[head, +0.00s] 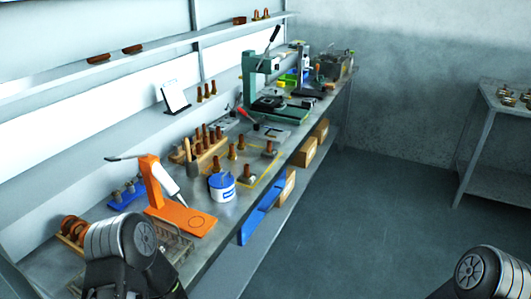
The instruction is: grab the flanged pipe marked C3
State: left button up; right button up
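Several brown flanged pipes stand upright on the workbench: a group (208,134) sits in a wooden rack, and others, such as one pipe (232,152), stand around a yellow-outlined area to its right. More pipes (206,92) stand further back by the wall, and a few (261,14) are on the upper shelf. No marking is legible, so I cannot tell which one is C3. My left arm's end (125,250) is at the bottom left, over the near end of the bench. My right arm's end (490,275) is at the bottom right, over the floor. Neither arm's fingertips can be made out.
An orange press-like stand (155,188), a blue-and-white tub (222,186) and a wire basket (172,243) occupy the near bench. A green lever press (252,80) stands further back. Cardboard boxes (305,152) lie below. A side table (500,105) is at right; the floor between is clear.

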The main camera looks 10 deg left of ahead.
aim_at(268, 152)
jog(key=i+l+u, duration=0.2)
jog(key=u, duration=0.2)
jog(key=i+l+u, duration=0.2)
jog(key=u, duration=0.15)
jog(key=i+l, duration=0.15)
jog(key=l, duration=0.2)
jog(key=i+l+u, duration=0.1)
jog(key=l, duration=0.25)
jog(key=i+l+u, duration=0.1)
jog(key=i+l, duration=0.3)
jog(key=l, duration=0.3)
jog(key=i+l+u, duration=0.1)
jog(key=l, duration=0.25)
jog(key=i+l, duration=0.2)
jog(key=l, duration=0.2)
jog(key=i+l+u, duration=0.1)
jog(key=l, duration=0.25)
jog(key=i+l, duration=0.1)
jog(key=l, duration=0.2)
jog(key=i+l, duration=0.15)
jog(key=l, duration=0.15)
jog(key=i+l, duration=0.1)
jog(key=l, duration=0.25)
